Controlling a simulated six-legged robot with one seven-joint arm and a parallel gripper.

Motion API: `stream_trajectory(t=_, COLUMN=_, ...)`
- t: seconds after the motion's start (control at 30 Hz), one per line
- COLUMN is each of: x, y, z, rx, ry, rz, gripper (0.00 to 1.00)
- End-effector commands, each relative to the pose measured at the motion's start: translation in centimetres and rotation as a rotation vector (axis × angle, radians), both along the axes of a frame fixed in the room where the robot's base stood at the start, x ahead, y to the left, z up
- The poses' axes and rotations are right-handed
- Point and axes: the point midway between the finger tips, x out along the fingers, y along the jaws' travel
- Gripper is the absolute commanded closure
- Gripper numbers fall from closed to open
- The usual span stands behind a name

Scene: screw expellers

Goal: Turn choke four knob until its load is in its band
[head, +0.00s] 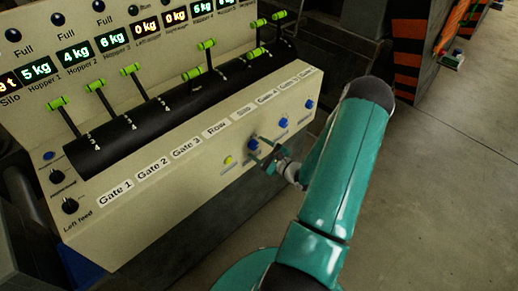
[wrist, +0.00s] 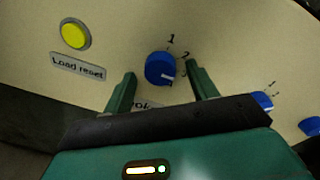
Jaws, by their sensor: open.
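A row of blue knobs runs along the front face of the cream panel. One blue knob (wrist: 159,68) sits between the fingers of my gripper (wrist: 161,72) in the wrist view, with a gap on each side. In the head view my gripper (head: 266,152) is open at the leftmost blue knob (head: 252,144). Other blue knobs (head: 283,122) and (head: 309,104) are to the right.
A yellow button (wrist: 76,33) labelled Load reset is left of the knob. Green-handled levers (head: 131,70) stand on the black drum above the panel. Displays above read several hopper weights in kg. The floor at right is clear.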

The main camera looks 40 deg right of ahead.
Motion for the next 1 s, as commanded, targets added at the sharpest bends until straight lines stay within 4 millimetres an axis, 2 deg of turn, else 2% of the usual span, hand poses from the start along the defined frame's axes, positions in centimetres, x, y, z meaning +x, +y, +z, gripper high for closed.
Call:
stream_trajectory(t=0.17, x=-2.9, y=-0.3, z=0.1, rx=0.000, ry=0.002, rz=-0.005, gripper=0.42)
stream_trajectory(t=0.5, x=-10.3, y=-0.8, z=0.5, rx=0.000, ry=0.001, rz=-0.003, gripper=0.42)
stream_trajectory(t=0.6, x=-11.8, y=-0.9, z=0.6, rx=0.000, ry=0.001, rz=-0.002, gripper=0.42)
stream_trajectory(t=0.77, x=-13.1, y=-1.0, z=0.6, rx=-0.001, ry=0.002, rz=-0.001, gripper=0.42)
stream_trajectory(t=1.0, x=-13.2, y=-1.0, z=0.6, rx=0.000, ry=0.001, rz=-0.001, gripper=0.42)
